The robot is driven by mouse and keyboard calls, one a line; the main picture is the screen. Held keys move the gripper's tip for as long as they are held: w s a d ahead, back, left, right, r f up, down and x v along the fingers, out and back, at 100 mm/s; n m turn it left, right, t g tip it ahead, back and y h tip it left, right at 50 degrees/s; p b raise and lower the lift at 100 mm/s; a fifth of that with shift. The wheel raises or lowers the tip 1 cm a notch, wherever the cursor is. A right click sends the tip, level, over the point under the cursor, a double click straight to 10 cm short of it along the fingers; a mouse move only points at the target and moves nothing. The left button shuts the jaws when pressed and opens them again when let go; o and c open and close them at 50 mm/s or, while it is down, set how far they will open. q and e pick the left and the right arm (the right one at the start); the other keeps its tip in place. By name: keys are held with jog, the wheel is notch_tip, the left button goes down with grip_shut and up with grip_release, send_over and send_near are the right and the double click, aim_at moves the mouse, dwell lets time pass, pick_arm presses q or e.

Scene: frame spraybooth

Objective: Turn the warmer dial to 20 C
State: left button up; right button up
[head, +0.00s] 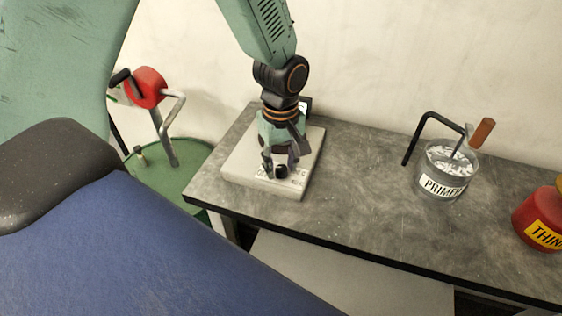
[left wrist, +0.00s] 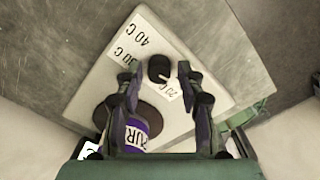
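The warmer (head: 245,165) is a pale square plate on the grey bench. Its black dial (head: 281,171) sits near the front edge and shows closer in the left wrist view (left wrist: 158,68). White labels around the dial read 40 C, 30 C (partly hidden by a finger) and 20 C (left wrist: 170,91). I cannot tell clearly where the dial points. My left gripper (head: 280,162) is open and low over the warmer, with one finger on each side of the dial. In the left wrist view (left wrist: 159,70) gaps show between the fingertips and the dial. My right gripper is not in view.
A purple can marked PUR (left wrist: 136,133) stands on the warmer's dark round plate, close behind the fingers. On the bench (head: 350,190) are a PRIMER pot (head: 443,185) and a red THIN-labelled can (head: 540,218). A green drum (head: 180,185) stands left. The bench between warmer and pot is clear.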

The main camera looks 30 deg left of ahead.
pick_arm(q)
grip_shut()
jog(key=shift+r+m+p, duration=0.15)
jog(key=shift+m+p, duration=0.85)
jog(key=shift+p, duration=0.15)
jog(key=m+p, duration=0.2)
jog(key=shift+m, duration=0.3)
jog(key=m+p, duration=0.2)
jog(key=m, duration=0.1)
jog(key=shift+p, duration=0.3)
jog(key=shift+m+p, duration=0.7)
jog(key=shift+m, duration=0.9)
